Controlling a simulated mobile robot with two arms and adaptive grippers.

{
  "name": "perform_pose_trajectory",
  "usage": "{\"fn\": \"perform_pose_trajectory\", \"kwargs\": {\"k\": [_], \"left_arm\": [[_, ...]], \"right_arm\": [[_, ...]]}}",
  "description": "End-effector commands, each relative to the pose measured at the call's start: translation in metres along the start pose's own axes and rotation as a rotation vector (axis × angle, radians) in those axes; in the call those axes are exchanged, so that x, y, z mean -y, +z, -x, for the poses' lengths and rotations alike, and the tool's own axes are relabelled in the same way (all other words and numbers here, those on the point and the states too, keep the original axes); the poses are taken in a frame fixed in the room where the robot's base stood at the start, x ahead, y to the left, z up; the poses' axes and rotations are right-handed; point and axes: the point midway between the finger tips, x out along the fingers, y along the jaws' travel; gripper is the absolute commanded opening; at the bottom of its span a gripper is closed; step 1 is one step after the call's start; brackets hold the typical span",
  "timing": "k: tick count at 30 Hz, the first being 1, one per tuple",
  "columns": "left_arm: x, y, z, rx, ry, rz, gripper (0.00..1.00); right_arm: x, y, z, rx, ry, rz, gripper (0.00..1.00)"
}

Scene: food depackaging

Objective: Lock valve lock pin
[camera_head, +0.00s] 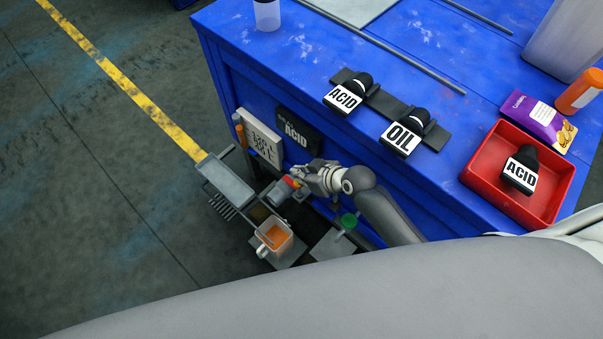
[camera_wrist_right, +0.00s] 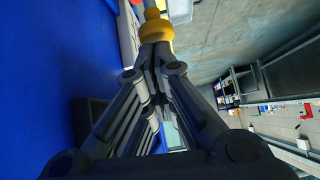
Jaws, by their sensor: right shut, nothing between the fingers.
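My right gripper (camera_head: 308,180) reaches down beside the front of the blue workbench, shut with nothing between its fingers. In the right wrist view its fingertips (camera_wrist_right: 152,62) meet just below a yellow-orange knob (camera_wrist_right: 156,30) with a grey stem; I cannot tell whether they touch it. In the head view a small red and yellow part (camera_head: 291,182) is at the fingertips, above a grey fitting (camera_head: 280,194). I cannot make out which part is the valve lock pin; the gripper may hide it. My left gripper is not in view.
The blue workbench (camera_head: 290,50) carries ACID (camera_head: 343,97) and OIL (camera_head: 401,138) labelled items and a red tray (camera_head: 483,170). Open floor lies left.

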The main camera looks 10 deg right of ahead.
Motion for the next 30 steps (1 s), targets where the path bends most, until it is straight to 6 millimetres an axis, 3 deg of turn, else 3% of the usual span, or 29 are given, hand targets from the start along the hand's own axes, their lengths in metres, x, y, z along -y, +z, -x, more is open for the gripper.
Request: {"fn": "perform_pose_trajectory", "kwargs": {"k": [5, 14, 30], "left_arm": [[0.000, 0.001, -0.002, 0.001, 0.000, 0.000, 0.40], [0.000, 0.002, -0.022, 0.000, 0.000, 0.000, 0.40], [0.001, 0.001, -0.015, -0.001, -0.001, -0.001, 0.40]], "right_arm": [[0.000, 0.003, -0.002, 0.000, 0.000, 0.000, 0.00], [-0.002, 0.027, -0.026, 0.002, 0.000, 0.000, 0.00], [-0.001, 0.025, -0.022, 0.006, -0.001, -0.001, 0.00]]}}
